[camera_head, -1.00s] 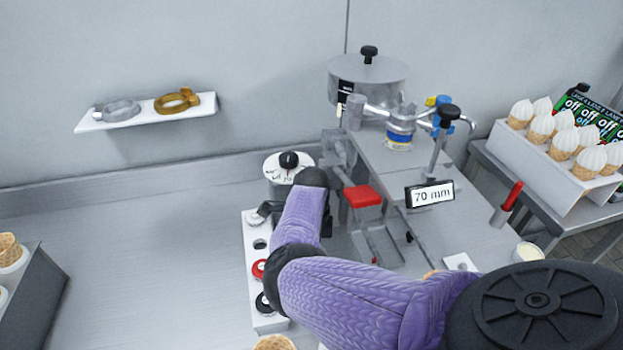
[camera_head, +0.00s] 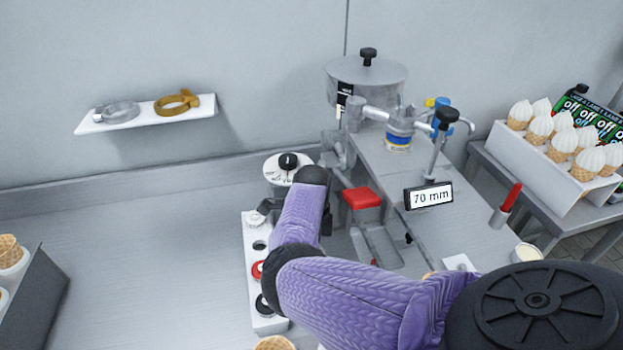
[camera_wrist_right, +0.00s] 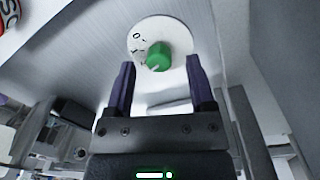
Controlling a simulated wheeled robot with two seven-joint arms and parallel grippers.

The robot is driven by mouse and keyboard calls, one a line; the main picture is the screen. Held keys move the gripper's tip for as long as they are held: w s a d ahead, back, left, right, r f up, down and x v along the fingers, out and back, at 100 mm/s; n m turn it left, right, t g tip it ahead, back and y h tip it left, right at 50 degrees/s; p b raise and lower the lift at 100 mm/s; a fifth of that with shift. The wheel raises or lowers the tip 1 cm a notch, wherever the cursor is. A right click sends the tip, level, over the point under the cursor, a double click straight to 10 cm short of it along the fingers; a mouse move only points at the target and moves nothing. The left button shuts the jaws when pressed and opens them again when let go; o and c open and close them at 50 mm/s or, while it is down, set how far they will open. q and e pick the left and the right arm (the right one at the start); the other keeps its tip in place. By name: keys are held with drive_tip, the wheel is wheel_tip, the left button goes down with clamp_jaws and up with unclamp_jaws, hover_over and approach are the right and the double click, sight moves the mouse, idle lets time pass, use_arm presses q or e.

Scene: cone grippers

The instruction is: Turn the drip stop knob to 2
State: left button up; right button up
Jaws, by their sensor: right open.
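A green knob (camera_wrist_right: 157,57) with a pale pointer line sits on a round white dial (camera_wrist_right: 143,33) in the right wrist view. Dark marks, one like a 0, show left of the knob; other marks are too small or hidden to read. My right gripper (camera_wrist_right: 160,62) is open, with one finger left and one right of the knob; whether they touch it cannot be told. In the head view my purple right arm covers most of this gripper, and the green knob is hidden. My left gripper is not in view.
A canister dial with a black knob (camera_head: 288,161) stands behind my arm. A white strip of buttons (camera_head: 252,236) lies left of it. The filling machine with a red pad (camera_head: 362,198) and a 70 mm display (camera_head: 429,195) stands right.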

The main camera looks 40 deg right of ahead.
wheel_tip(320, 180, up, 9)
drive_tip(key=p, duration=0.2)
drive_tip(key=shift+p, duration=0.3)
drive_tip(key=shift+w+d, duration=0.1)
drive_tip(key=shift+d, duration=0.05)
